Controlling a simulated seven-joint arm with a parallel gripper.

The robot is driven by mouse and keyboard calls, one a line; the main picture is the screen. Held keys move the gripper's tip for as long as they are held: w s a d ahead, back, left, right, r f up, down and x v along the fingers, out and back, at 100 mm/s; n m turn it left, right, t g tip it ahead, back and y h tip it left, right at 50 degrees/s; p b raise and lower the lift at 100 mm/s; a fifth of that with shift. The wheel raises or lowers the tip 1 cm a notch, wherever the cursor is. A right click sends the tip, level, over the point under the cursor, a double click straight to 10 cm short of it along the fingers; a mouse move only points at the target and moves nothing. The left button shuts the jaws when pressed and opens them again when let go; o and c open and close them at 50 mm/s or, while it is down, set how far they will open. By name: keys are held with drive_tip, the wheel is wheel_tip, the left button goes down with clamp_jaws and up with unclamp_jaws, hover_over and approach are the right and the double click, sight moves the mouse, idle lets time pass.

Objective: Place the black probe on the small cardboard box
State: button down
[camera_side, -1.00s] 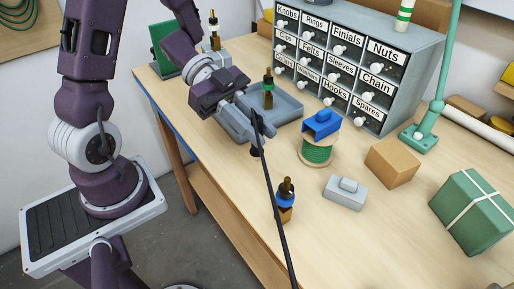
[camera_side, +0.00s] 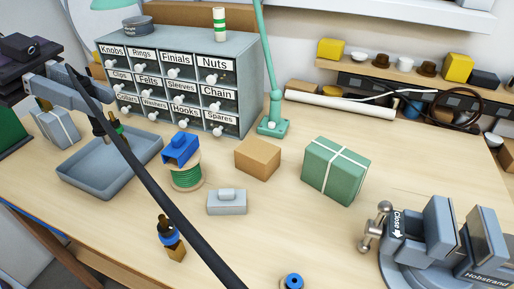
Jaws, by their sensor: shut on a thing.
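A grey tray (camera_side: 85,190), a green wire spool (camera_side: 186,178) with a blue block, a grey block (camera_side: 227,204) and a green parcel (camera_side: 335,170) surround the box. A labelled drawer cabinet (camera_side: 185,60) and lamp stand (camera_side: 273,125) stand behind. A vise (camera_side: 440,240) is lower right.

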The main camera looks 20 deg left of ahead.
drive_tip(key=w+d, duration=0.8)
drive_tip(key=w, duration=0.4)
drive_tip(key=w+d, duration=0.8)
drive_tip(key=w, duration=0.4)
drive_tip(key=shift+n+t, duration=0.3)
drive_tip(key=shift+t, duration=0.1)
wheel_tip(320, 180, down, 15)
drive_tip(key=shift+s+f, duration=0.1)
drive_tip(key=c, duration=1.3)
unclamp_jaws()
drive_tip(key=shift+f, duration=0.15)
drive_tip(key=v, duration=1.2)
drive_tip(key=shift+r, duration=0.35)
